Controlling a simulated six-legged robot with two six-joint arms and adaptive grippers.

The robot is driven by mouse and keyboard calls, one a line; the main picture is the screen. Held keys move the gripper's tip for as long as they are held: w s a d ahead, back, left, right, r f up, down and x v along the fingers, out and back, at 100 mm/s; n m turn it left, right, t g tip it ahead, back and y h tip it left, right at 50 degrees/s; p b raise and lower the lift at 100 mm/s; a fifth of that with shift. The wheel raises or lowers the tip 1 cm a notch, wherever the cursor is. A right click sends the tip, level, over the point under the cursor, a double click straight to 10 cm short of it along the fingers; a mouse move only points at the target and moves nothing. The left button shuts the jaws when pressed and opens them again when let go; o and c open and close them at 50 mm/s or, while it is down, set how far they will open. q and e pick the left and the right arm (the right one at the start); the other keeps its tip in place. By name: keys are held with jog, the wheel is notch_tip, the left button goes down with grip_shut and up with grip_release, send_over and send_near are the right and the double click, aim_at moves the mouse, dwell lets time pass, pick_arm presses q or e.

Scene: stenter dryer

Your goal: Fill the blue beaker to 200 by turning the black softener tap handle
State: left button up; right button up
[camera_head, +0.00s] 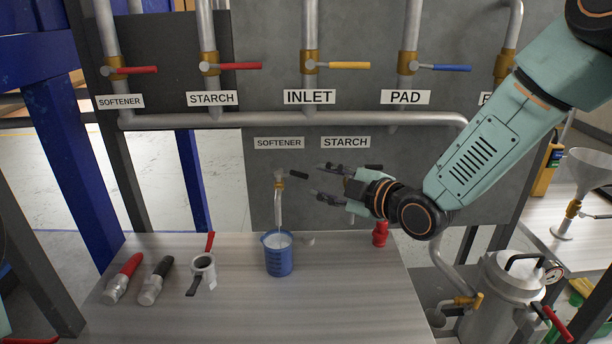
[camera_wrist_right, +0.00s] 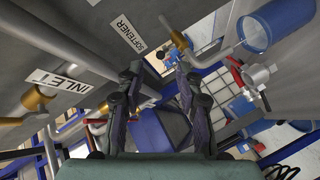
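The blue beaker (camera_head: 278,259) stands upright on the table under the spout of the lower softener tap (camera_head: 279,190). Pale liquid shows inside it; I cannot read its level against the marks. The black softener tap handle (camera_head: 299,174) points right from the brass valve. My right gripper (camera_head: 322,182) is open and empty, just right of the handle, fingers pointing left, apart from it. In the right wrist view the gripper fingers (camera_wrist_right: 160,95) are spread, with the black handle (camera_wrist_right: 165,21) and beaker (camera_wrist_right: 258,27) beyond them. My left gripper is not in view.
The starch tap handle (camera_head: 374,167) shows behind my right gripper. On the table (camera_head: 350,300) are a red-handled fitting (camera_head: 124,277), a black-handled fitting (camera_head: 156,281), a clamp valve (camera_head: 203,270) and a red fitting (camera_head: 380,234). The front right of the table is clear.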

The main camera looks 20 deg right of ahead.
aim_at(307, 176)
jog(key=shift+w+a+f, duration=0.1)
jog(key=shift+w+a, duration=0.75)
jog(key=shift+a, duration=0.15)
jog(key=w, duration=0.2)
jog(key=w+f, duration=0.1)
jog(key=w, duration=0.1)
jog(key=shift+w+a+f, duration=0.1)
jog(key=shift+f, duration=0.05)
jog(key=shift+w+a, duration=0.2)
jog(key=shift+a, duration=0.4)
jog(key=shift+d, duration=0.45)
jog(key=c, duration=0.3)
jog(key=shift+a, duration=0.25)
grip_shut()
